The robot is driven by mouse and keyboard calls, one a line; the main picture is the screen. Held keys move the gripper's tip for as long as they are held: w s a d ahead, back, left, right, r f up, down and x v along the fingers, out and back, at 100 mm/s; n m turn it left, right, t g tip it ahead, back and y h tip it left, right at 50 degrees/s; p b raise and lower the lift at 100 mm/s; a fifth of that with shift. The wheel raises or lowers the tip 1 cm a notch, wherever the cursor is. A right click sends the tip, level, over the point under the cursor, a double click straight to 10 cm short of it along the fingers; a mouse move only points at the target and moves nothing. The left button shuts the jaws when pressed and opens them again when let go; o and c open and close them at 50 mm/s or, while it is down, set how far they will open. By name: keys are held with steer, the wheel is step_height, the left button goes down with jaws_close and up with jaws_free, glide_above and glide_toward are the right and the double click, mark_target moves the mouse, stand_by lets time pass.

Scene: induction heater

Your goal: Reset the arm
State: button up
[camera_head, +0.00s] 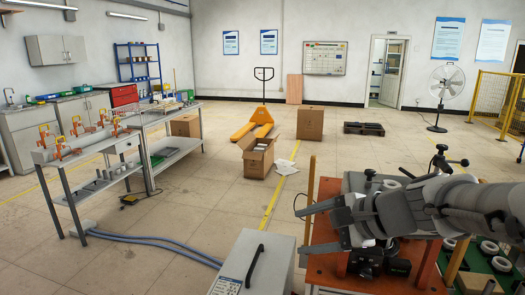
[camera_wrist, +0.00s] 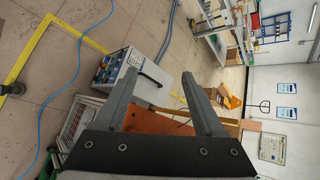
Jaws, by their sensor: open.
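My arm reaches in from the right side of the head view. My gripper (camera_head: 306,230) points left, with its two dark grey fingers spread and nothing between them. It is above the left part of an orange-red table top (camera_head: 325,262). In the wrist view my gripper (camera_wrist: 160,78) also shows open and empty, with the fingers apart. A grey box with a black handle (camera_head: 231,262) stands left of the table, apart from the gripper. The box (camera_wrist: 122,66) also shows in the wrist view, with a control panel on its side.
White rings (camera_head: 501,264) lie on green surfaces under and beside my arm. A wooden post (camera_head: 308,200) rises close to the fingers. A dark device (camera_head: 368,262) sits under the gripper. A metal workbench (camera_head: 85,165) stands at the left. The middle floor is mostly clear.

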steer(key=s+d+n+h+p, duration=0.2)
steer(key=s+n+h, duration=0.2)
steer(key=s+n, duration=0.3)
steer(key=s+d+n+g+h+p, duration=0.1)
steer(key=s+d+n+h, duration=0.2)
steer(key=s+n, duration=0.4)
steer(key=shift+s+d+r+n+g+h+p, duration=0.15)
steer(key=shift+s+r+n+g+h+p, duration=0.15)
steer(key=shift+s+r+h+p, duration=0.15)
